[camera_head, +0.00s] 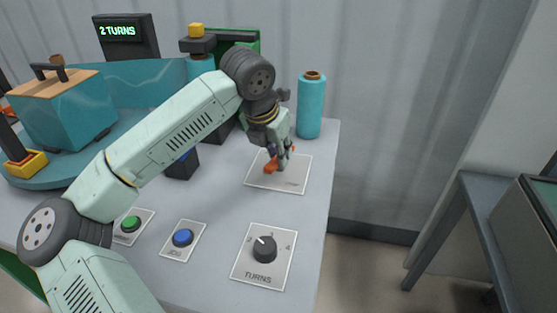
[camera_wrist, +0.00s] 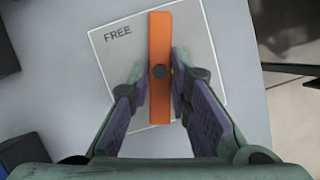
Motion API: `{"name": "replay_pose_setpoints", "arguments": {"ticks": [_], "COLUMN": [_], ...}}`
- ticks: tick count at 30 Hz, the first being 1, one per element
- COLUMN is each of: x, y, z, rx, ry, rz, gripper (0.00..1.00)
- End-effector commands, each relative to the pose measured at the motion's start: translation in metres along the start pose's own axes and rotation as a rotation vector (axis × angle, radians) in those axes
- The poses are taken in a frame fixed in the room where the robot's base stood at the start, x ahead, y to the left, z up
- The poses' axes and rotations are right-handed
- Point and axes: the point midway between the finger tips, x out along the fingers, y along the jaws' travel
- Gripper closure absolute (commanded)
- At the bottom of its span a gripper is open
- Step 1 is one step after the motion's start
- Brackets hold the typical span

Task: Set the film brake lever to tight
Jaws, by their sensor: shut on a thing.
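The film brake lever (camera_wrist: 160,27) is an orange bar on a dark central pivot, mounted on a pale square plate (camera_wrist: 207,80). The word FREE shows at the plate's upper left in the wrist view; the rest of the lettering is hidden or unreadable. In the head view the lever's orange end (camera_head: 271,166) shows below my gripper (camera_head: 284,160). My gripper (camera_wrist: 161,85) is shut on the lever, one finger on each side near the pivot. The bar runs nearly straight up and down in the wrist view.
A TURNS knob (camera_head: 264,249), a blue JOG button (camera_head: 183,237) and a green button (camera_head: 130,224) sit nearer on the grey table. A teal film roll (camera_head: 311,108) stands behind the lever plate. A turntable carries a teal load (camera_head: 65,115) at left. The table's right edge is close.

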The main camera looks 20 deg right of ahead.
Motion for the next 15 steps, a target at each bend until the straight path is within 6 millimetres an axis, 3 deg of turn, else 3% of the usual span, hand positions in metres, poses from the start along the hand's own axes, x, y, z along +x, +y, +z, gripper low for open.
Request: {"name": "replay_pose_setpoints", "arguments": {"ticks": [15], "x": [0.0009], "y": [0.0043], "z": [0.0013], "rx": [0.45], "ry": [0.0], "rz": [-0.189], "gripper": [1.0]}}
